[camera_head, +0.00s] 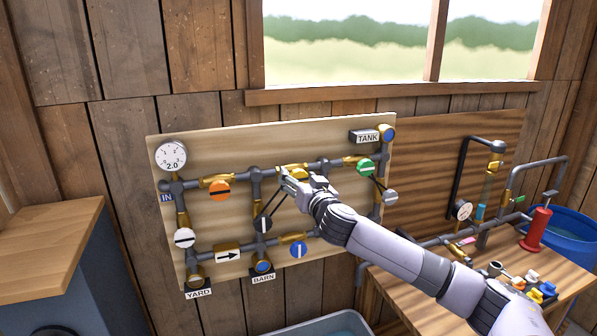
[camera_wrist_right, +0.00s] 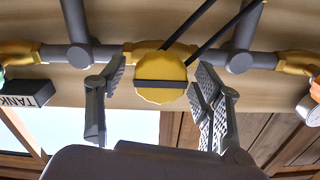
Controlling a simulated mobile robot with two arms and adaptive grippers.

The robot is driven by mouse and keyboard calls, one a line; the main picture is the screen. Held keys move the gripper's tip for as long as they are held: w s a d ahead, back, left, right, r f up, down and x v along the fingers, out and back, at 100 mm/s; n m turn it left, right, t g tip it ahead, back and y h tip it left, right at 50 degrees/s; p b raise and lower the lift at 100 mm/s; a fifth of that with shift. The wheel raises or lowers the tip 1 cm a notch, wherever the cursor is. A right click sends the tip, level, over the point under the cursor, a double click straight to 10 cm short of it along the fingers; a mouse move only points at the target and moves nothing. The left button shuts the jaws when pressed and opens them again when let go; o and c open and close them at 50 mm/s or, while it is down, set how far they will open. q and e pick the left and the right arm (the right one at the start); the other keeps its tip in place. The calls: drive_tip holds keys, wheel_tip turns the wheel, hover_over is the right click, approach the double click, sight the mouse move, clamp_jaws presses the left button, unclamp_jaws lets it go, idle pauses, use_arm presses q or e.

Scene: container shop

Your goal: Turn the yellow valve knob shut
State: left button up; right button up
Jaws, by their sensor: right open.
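The yellow valve knob (camera_wrist_right: 158,64) is round with a scalloped edge and a dark bar across its face. In the right wrist view, which is upside down, the bar lies roughly parallel to the horizontal pipe. My right gripper (camera_head: 291,180) is open in front of the knob. In the wrist view one finger stands on each side of the knob, and gaps show between them and it. In the head view the gripper mostly hides the knob. My left gripper is not in view.
The pipe board (camera_head: 230,145) carries an orange knob (camera_head: 219,191), a green knob (camera_head: 365,167), white and blue knobs, and a gauge (camera_head: 171,155). Dark rods pass close to the yellow knob. A workbench (camera_head: 570,275) with more pipework stands at right, a cabinet (camera_head: 50,245) at left.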

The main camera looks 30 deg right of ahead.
drive_tip(key=shift+w, duration=0.3)
drive_tip(key=c, duration=1.2)
